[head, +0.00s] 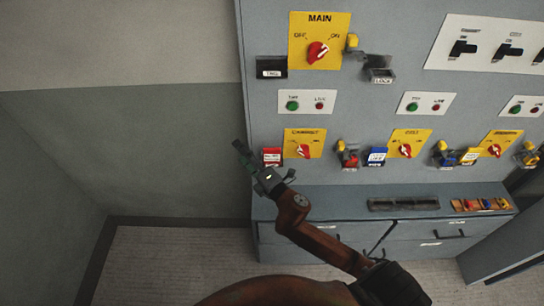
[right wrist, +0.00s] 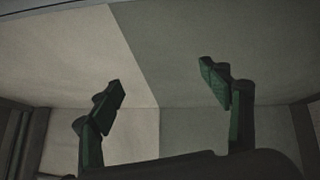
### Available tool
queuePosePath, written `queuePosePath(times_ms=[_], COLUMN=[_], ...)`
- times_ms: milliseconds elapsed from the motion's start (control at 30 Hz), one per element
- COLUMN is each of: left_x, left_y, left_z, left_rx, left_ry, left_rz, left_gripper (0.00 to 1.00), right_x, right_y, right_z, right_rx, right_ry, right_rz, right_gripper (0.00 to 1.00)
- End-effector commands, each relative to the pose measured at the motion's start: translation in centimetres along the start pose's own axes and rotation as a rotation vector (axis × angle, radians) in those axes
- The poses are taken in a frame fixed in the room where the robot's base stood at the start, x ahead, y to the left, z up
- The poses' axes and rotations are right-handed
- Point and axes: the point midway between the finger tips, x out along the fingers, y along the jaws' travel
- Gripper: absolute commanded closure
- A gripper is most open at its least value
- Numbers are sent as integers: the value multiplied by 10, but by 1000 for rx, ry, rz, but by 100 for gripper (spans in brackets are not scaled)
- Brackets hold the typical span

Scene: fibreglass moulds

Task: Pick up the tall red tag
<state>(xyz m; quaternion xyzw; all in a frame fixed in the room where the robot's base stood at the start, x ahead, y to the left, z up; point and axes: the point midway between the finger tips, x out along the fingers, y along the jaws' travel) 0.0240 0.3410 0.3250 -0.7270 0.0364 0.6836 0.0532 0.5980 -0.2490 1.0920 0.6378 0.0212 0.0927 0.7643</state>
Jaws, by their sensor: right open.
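A red tag with a white face (head: 272,157) sits upright at a small holder on the grey cabinet's left side, beside a yellow switch plate. My right gripper (head: 243,152) is just left of the tag in the head view, with a gap to it. Its fingers point up and left, past the cabinet's edge towards the wall. In the right wrist view the two green-padded fingers (right wrist: 165,88) are spread wide with nothing between them, and the tag does not show there. My left gripper is not in view.
A blue tag (head: 376,157) and a yellow tag (head: 470,156) hang further right, near padlocks and red switches. An empty-looking dark tray (head: 403,205) and a tray of coloured items (head: 481,210) are on the ledge below. The wall left of the cabinet is bare.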

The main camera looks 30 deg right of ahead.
Motion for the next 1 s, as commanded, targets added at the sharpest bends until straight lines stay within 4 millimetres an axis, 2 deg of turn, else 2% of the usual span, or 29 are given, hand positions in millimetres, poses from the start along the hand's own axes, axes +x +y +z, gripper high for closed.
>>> queuePosePath(times_ms=[33, 100, 133, 200, 267, 300, 367, 433, 467, 500, 567, 600, 667, 700, 800, 900, 1000], left_x=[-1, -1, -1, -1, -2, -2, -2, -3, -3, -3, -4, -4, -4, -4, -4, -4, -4], left_y=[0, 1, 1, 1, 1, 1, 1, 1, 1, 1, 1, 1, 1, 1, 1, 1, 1], left_z=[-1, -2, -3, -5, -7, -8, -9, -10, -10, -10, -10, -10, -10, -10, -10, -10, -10], left_rx=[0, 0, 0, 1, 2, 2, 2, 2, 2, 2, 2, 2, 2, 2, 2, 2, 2], left_ry=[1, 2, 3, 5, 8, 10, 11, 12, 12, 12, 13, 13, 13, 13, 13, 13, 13], left_rz=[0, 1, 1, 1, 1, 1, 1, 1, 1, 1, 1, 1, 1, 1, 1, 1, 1], left_gripper=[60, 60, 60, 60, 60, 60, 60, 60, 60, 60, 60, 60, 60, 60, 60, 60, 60], right_x=[15, 19, 18, 8, -4, -12, -21, -27, -28, -27, -24, -21, -17, -16, -17, -21, -22], right_y=[45, 90, 103, 118, 113, 102, 78, 40, 24, 2, -24, -36, -47, -49, -45, -37, -36], right_z=[-30, -81, -103, -151, -183, -199, -210, -202, -191, -170, -128, -95, -42, -9, 59, 100, 118], right_rx=[-211, -520, -655, -970, -1243, -1424, -1692, -1993, -2118, -2274, -2481, 2507, 2317, 2206, 1997, 1878, 1824], right_ry=[107, 254, 314, 453, 571, 652, 780, 946, 1026, 1140, 1330, -1414, -1421, -1433, -1470, -1501, -1519], right_rz=[130, 310, 386, 558, 697, 783, 903, 1020, 1062, 1107, 1146, -1115, -969, -887, -733, -647, -611], right_gripper=[29, 29, 29, 29, 29, 29, 29, 29, 29, 29, 29, 29, 29, 29, 29, 29, 29])
